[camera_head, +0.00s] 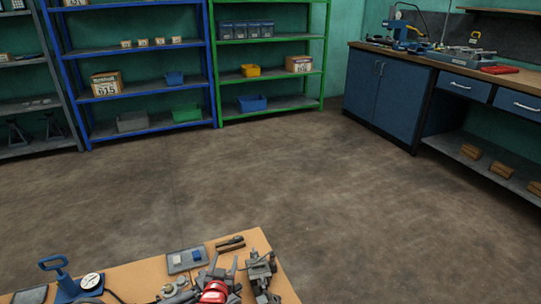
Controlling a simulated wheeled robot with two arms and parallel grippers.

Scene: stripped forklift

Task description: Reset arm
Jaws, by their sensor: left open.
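My left gripper (224,266) is at the bottom edge of the head view, over the right part of a wooden workbench (145,275). It is grey, with its two fingers apart and nothing visible between them. A red part (214,292) shows just below it. I cannot tell whether the gripper touches anything on the bench. Most of my left arm is outside the picture. My right gripper is not in view.
Beside the gripper are a dark metal device (262,274) and a grey tray (187,260) with small blocks. A blue tool with a gauge (90,281) is at left. Shelves (152,127) and a blue-cabinet bench (376,87) stand beyond clear floor (250,180).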

